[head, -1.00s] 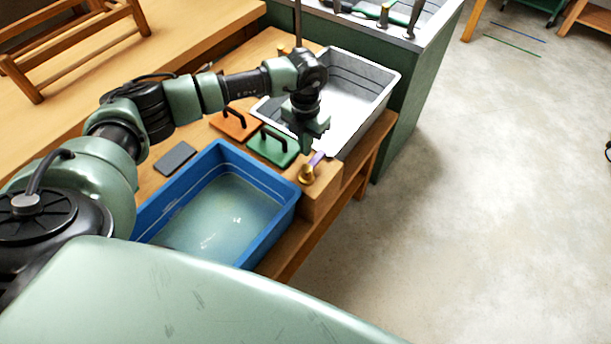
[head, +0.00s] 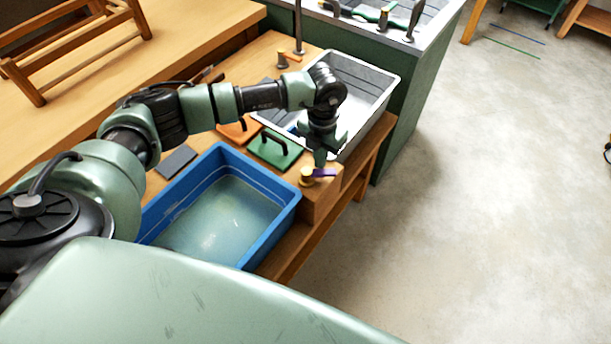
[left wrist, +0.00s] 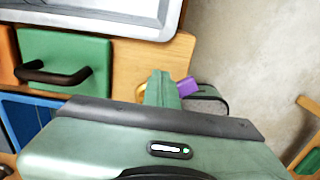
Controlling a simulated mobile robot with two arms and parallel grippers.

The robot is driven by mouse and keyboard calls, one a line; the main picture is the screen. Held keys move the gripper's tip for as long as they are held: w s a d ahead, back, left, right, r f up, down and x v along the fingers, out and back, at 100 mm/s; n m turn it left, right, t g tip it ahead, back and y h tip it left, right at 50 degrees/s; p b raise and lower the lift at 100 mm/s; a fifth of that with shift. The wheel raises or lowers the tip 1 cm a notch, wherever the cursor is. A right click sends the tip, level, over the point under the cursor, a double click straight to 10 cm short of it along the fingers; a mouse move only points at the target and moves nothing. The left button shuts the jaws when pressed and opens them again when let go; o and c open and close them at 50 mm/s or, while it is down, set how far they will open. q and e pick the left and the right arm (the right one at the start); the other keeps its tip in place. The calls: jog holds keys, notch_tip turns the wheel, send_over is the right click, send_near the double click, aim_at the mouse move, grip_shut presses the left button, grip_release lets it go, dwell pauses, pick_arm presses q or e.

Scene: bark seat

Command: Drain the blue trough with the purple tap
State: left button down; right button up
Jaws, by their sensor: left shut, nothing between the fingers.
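The blue trough (head: 281,215) sits on the wooden bench at the lower middle and holds cloudy, pale green water (head: 215,222). The purple tap has a brass body (head: 306,177) on a wooden block at the trough's right corner. Its purple lever (head: 326,173) points right, away from the trough. My left gripper (head: 320,160) is shut and empty, pointing down right at the lever. In the left wrist view, the purple lever (left wrist: 187,86) shows beside the green fingers (left wrist: 163,88), which partly hide the brass body. I cannot tell whether they touch. My right gripper is not in view.
A grey trough (head: 385,95) stands behind my left gripper. A green lid with a black handle (head: 277,152), an orange lid (head: 235,131) and a dark slab (head: 176,162) lie on the bench. Another tap with an orange handle (head: 284,60) stands farther back. The floor at right is clear.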

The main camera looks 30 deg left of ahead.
pick_arm(q)
jog(key=shift+s+d, duration=0.1)
jog(key=shift+d, duration=0.35)
jog(key=shift+r+p, duration=1.35)
jog(key=shift+r, duration=0.7)
jog(key=s+d, duration=0.1)
jog(key=s, duration=0.1)
jog(key=s+d+p, duration=0.1)
jog(key=s, duration=0.1)
jog(key=s+d+p, duration=0.1)
jog(key=s, duration=0.1)
jog(key=shift+s, duration=0.25)
jog(key=shift+f, duration=0.1)
